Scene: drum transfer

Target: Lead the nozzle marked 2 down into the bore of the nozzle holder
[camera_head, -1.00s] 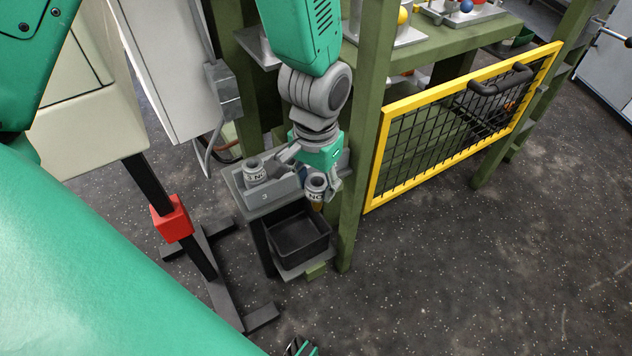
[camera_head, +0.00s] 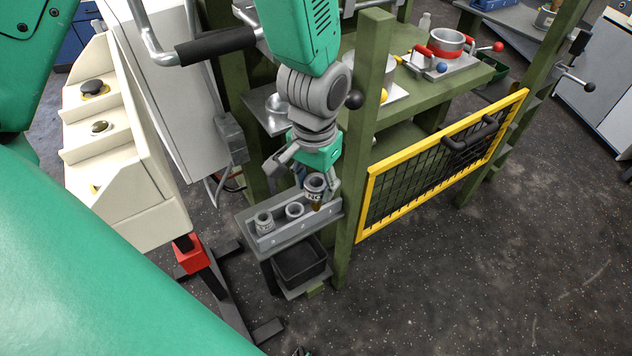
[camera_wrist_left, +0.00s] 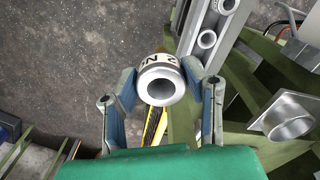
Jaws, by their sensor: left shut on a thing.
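My left gripper (camera_head: 316,182) is shut on the nozzle marked 2 (camera_head: 315,187), a grey cylinder with a brownish lower part. It holds the nozzle upright near the right end of a grey rack (camera_head: 290,236). In the left wrist view the nozzle (camera_wrist_left: 160,84) sits between both fingers, with its round opening and part of its "2 NO" label showing. A square metal plate with a round open collar, seemingly the nozzle holder (camera_head: 278,103), lies behind the gripper. It also shows at the right of the left wrist view (camera_wrist_left: 288,118), apart from the nozzle.
Another nozzle (camera_head: 264,222) and a grey ring (camera_head: 295,211) sit in the rack. A black bin (camera_head: 300,263) stands below it. A green post (camera_head: 361,150) and a yellow-framed mesh guard (camera_head: 440,165) stand to the right. A white cabinet is at left.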

